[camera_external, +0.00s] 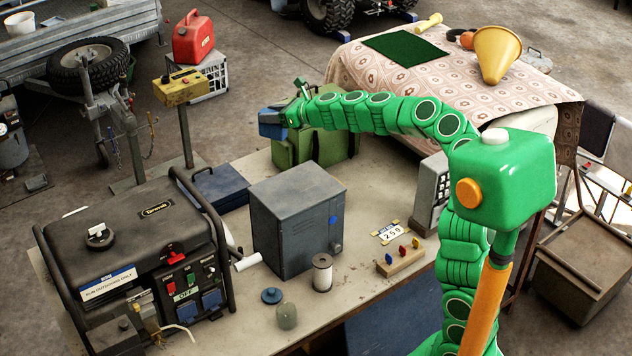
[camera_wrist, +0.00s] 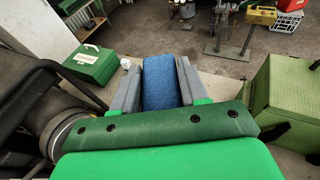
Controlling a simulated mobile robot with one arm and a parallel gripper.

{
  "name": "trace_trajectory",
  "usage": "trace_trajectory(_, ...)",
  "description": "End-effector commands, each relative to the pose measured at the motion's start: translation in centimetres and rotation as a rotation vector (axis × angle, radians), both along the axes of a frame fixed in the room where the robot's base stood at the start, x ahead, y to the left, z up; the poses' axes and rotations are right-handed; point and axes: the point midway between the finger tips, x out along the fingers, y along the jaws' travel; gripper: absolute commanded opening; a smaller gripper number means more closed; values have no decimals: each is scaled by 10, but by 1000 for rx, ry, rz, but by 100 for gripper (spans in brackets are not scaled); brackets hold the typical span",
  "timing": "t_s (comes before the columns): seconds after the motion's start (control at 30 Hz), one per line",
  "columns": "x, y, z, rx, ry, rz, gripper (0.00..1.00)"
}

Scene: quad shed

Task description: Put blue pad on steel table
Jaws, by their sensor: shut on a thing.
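The blue pad (camera_wrist: 160,90) is a textured blue block, gripped between the two grey fingers of my gripper (camera_wrist: 158,88) in the wrist view. In the external view my gripper (camera_external: 274,120) is at the far end of the green arm, raised near the back of the long pale worktop (camera_external: 370,265). The pad shows there only as a small blue patch at the fingers. I cannot tell from the frames whether this worktop is the steel table.
The worktop holds a black generator (camera_external: 140,250), a grey metal cabinet (camera_external: 297,222), a blue case (camera_external: 218,187), a green case (camera_external: 335,147) and a spool (camera_external: 322,272). A patterned cloth (camera_external: 365,75) covers another table, with a green mat (camera_external: 405,48) and a yellow cone (camera_external: 497,52).

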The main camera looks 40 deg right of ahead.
Motion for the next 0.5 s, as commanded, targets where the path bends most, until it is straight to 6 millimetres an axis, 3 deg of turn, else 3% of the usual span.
trace_trajectory(0.23, 21, -11, -23, 4, 1, -187, 15)
trace_trajectory(0.5, 31, -25, -49, 3, 1, -367, 15)
